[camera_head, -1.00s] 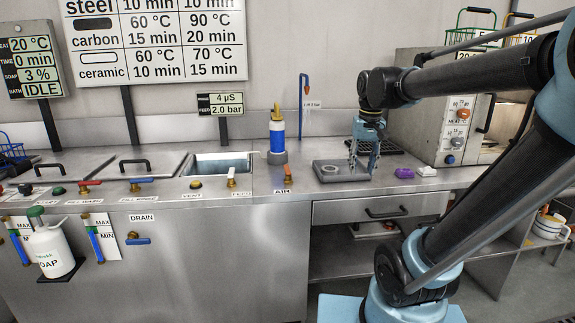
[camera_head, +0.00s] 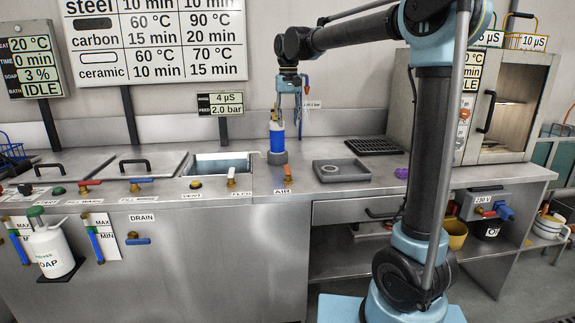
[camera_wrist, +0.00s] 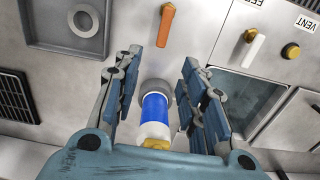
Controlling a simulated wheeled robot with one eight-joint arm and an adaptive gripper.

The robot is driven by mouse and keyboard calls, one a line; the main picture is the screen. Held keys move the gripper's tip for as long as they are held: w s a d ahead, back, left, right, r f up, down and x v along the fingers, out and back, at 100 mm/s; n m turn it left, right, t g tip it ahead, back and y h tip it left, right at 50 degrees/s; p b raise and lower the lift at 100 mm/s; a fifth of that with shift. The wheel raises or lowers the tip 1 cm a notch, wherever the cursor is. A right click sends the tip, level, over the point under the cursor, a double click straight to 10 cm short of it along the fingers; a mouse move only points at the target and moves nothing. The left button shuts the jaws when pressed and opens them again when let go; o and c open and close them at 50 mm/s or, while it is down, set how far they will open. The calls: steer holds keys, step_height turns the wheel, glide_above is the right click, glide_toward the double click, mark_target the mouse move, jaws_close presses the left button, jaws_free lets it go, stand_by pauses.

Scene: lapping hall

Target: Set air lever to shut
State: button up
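The air lever (camera_head: 287,172) is a small orange handle on a brass fitting at the bench's front edge, above the AIR label (camera_head: 282,191). In the wrist view the orange handle (camera_wrist: 165,25) lies beyond my fingers, roughly upright in the picture. My gripper (camera_head: 285,112) points down behind the lever, over a blue and white cylinder (camera_head: 277,138) with a brass top. In the wrist view my gripper (camera_wrist: 160,85) is open, with the cylinder (camera_wrist: 155,112) showing between its spread fingers. Whether they touch it I cannot tell.
The white-handled feed lever (camera_head: 231,176) and vent knob (camera_head: 195,183) are left of the air lever, before an open basin (camera_head: 222,160). A grey tray (camera_head: 322,178) with a ring lies right. A blue hanging hose (camera_head: 304,115) is close behind my gripper.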

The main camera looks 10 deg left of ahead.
glide_toward(287, 166)
steer(key=f, duration=0.8)
steer(key=shift+s+f, duration=0.15)
steer(key=shift+s, duration=0.1)
jaws_close()
